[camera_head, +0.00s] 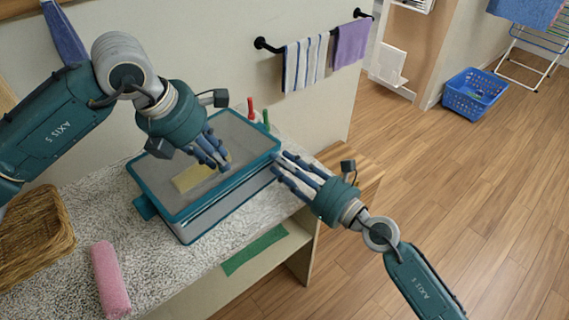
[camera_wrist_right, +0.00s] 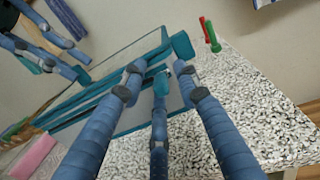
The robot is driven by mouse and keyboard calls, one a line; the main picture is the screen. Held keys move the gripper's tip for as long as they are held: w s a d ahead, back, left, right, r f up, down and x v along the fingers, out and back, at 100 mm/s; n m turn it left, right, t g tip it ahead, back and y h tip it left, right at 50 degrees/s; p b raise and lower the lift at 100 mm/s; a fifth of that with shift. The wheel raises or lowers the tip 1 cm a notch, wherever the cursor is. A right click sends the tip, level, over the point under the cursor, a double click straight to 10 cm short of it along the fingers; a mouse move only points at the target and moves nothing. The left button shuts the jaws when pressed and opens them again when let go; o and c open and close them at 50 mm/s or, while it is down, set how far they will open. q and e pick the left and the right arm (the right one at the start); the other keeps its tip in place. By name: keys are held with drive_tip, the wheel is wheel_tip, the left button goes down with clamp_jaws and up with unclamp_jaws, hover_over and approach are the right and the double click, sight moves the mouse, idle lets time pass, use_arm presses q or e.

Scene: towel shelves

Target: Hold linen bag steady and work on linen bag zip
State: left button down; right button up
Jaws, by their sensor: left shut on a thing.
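The linen bag (camera_head: 196,205) is a grey box shape with teal edges and a mesh top, lying on the speckled counter. A yellow patch shows at its top. My left gripper (camera_head: 222,162) is at the top of the bag, shut on it; its fingertips partly cover the yellow patch. My right gripper (camera_head: 277,165) is at the bag's right end, its fingers spread. In the right wrist view a small teal tab, seemingly the zip pull (camera_wrist_right: 160,83), shows between its fingers (camera_wrist_right: 160,75). Whether they touch it I cannot tell. A teal end tab (camera_wrist_right: 182,46) is just beyond.
A wicker basket (camera_head: 35,235) and a rolled pink towel (camera_head: 109,280) lie on the counter (camera_head: 165,278) left of the bag. A red peg (camera_head: 250,108) and a green peg (camera_head: 266,119) stand behind it. Towels hang on a wall rail (camera_head: 318,42).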

sight(183, 223)
clamp_jaws()
drive_tip(key=s+a, duration=1.8)
drive_tip(key=shift+a+r, duration=0.1)
drive_tip(key=shift+a, duration=0.15)
use_arm(q)
drive_tip(key=shift+d, duration=0.1)
use_arm(e)
drive_tip(key=shift+o, duration=0.3)
unclamp_jaws()
drive_tip(key=shift+d, duration=0.1)
drive_tip(key=v, duration=1.2)
drive_tip(key=shift+w, duration=0.1)
